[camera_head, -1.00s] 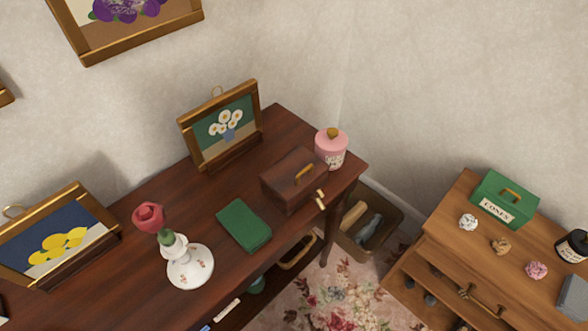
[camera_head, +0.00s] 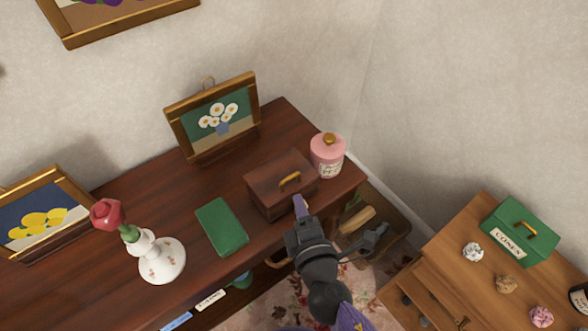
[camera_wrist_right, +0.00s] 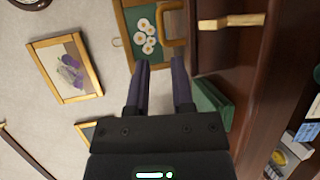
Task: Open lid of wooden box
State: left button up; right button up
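The wooden box (camera_head: 270,184) is dark brown with a shut lid and stands near the right end of the dark table. A brass handle (camera_head: 289,181) sits on its lid. In the right wrist view the box front (camera_wrist_right: 222,52) is at the top, with the brass lid handle (camera_wrist_right: 173,28) and a brass bar (camera_wrist_right: 232,21) on the front. My right gripper (camera_head: 301,203) is in front of the box and hides part of its front. Its two fingers (camera_wrist_right: 162,80) are apart and empty in the right wrist view, pointing toward the lid handle. My left gripper is not in view.
A pink jar (camera_head: 327,157) stands right behind the box. A green book (camera_head: 221,227) lies to its left, and a white vase (camera_head: 161,262) with a rose is further left. A flower picture (camera_head: 214,115) stands behind. A wooden cabinet (camera_head: 452,262) is at the right.

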aim_at(289, 177)
jog(key=b+x, duration=0.1)
jog(key=x, duration=0.8)
jog(key=shift+s+f, duration=0.1)
grip_shut()
dwell(1.0)
